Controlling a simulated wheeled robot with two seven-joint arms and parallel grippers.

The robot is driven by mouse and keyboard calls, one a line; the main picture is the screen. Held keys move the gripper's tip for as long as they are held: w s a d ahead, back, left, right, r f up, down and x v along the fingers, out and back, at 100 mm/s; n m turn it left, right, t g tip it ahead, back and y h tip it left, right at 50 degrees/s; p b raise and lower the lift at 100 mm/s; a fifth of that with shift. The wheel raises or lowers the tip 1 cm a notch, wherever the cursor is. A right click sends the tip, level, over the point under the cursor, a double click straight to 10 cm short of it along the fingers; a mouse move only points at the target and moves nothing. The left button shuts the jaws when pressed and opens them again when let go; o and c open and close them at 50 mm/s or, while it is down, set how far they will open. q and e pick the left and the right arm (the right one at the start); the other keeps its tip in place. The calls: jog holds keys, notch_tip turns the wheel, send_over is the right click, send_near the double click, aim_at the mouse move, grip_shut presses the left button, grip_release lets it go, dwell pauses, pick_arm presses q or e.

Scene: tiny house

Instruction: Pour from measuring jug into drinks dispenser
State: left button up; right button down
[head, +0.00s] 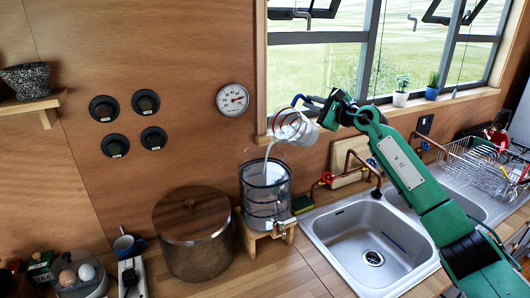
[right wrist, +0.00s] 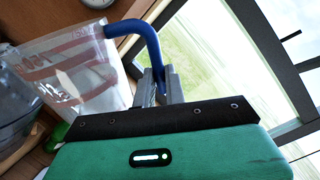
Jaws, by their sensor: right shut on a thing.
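The measuring jug (head: 295,127) is clear with red markings and a blue handle. It is tilted to the left above the drinks dispenser (head: 266,196), and a white stream falls from its lip into the dispenser's open top. The dispenser is a clear cylinder with dark bands and a tap, on a small wooden stand. My right gripper (head: 322,103) is shut on the jug's handle. In the right wrist view the jug (right wrist: 75,75) is at the left, and the gripper's fingers (right wrist: 158,88) close around its blue handle. My left gripper is not in view.
A large round container with a wooden lid (head: 194,232) stands just left of the dispenser. A steel sink (head: 372,240) with a copper tap (head: 355,165) is to the right. A window (head: 330,65) is behind the jug. A dish rack (head: 480,165) is at the far right.

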jog(key=shift+s+r, duration=0.1)
jog(key=shift+r, duration=0.1)
jog(key=shift+m, duration=0.9)
jog(key=f, duration=0.1)
jog(key=f+b, duration=0.1)
jog(key=d+f+b, duration=0.1)
jog(key=f, duration=0.1)
jog(key=shift+w, duration=0.4)
jog(key=w+d+f+m+b, duration=0.2)
jog(key=f+m+b, duration=0.1)
jog(key=f, duration=0.3)
jog(key=w+d+f+m+b, duration=0.2)
jog(key=d+f+m+b, duration=0.1)
jog(key=f+m, duration=0.3)
jog(key=shift+w+d+f+m, duration=0.2)
jog(key=shift+w+m, duration=0.05)
jog(key=shift+m, duration=0.05)
jog(key=shift+r, duration=0.15)
